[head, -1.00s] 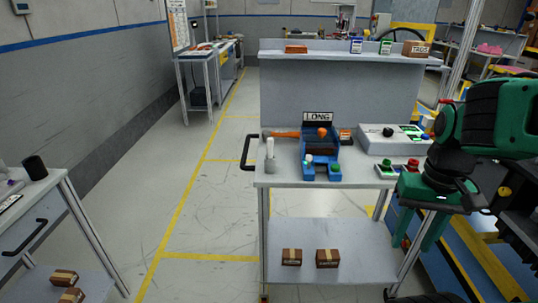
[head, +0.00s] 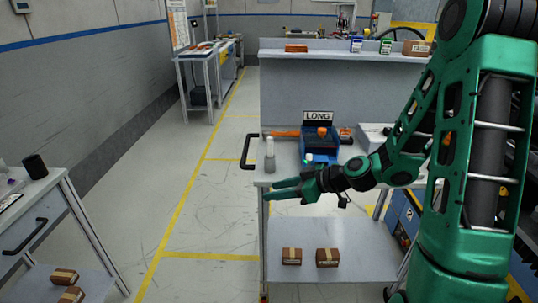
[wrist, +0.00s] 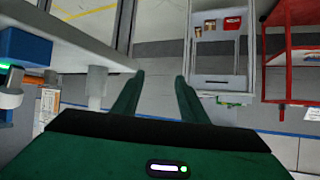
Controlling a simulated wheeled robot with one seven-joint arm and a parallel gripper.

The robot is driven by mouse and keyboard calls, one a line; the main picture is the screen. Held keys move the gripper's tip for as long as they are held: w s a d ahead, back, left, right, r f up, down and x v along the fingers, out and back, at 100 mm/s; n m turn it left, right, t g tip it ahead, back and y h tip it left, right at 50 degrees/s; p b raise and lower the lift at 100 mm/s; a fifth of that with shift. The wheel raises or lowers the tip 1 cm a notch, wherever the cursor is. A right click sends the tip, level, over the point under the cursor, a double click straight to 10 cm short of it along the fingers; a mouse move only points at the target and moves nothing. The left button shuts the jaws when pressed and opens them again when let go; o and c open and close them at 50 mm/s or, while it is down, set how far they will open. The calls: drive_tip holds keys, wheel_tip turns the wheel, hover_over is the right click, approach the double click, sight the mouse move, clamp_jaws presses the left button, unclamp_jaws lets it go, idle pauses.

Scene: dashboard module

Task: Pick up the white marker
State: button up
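The white marker (head: 270,150) stands upright near the left end of the workbench (head: 284,179), with a wider, greyish lower part. In the wrist view a pale upright cylinder (wrist: 97,86), which looks like the marker, is left of the fingers, and the view appears upside down. My gripper (head: 270,189) is stretched toward the left, in front of the bench's near edge. Its two fingers are apart with nothing between them in the wrist view (wrist: 160,78). It is clear of the marker.
A blue tray labelled LONG (head: 318,150) stands right of the marker, partly hidden by my arm. An orange-handled tool (head: 286,134) lies behind the marker. A black handle (head: 249,151) sticks out at the bench's left end.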

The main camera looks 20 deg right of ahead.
sight(270, 155)
drive_tip(key=w+d+r+m+t, duration=0.1)
drive_tip(key=w+t, duration=0.1)
drive_tip(key=w, duration=0.1)
drive_tip(key=w+d+r+m+t, duration=0.1)
drive_tip(key=w+d+r+t, duration=0.1)
drive_tip(key=w+t, duration=0.1)
drive_tip(key=w+d+r+m+t, duration=0.1)
drive_tip(key=w+d+r+t, duration=0.1)
drive_tip(key=w+t, duration=0.1)
drive_tip(key=shift+w+d+r+m+h, duration=0.2)
drive_tip(key=shift+w+r+m+h, duration=0.05)
drive_tip(key=shift+m+h, duration=0.15)
drive_tip(key=x, duration=0.5)
drive_tip(key=shift+w+r, duration=0.15)
drive_tip(key=shift+w, duration=0.1)
drive_tip(key=shift+r+x, duration=0.1)
drive_tip(key=shift+x, duration=1.2)
drive_tip(key=shift+r+x, duration=0.15)
drive_tip(key=shift+x, duration=1.15)
drive_tip(key=shift+s+a, duration=0.15)
drive_tip(key=shift+c, duration=0.6)
clamp_jaws()
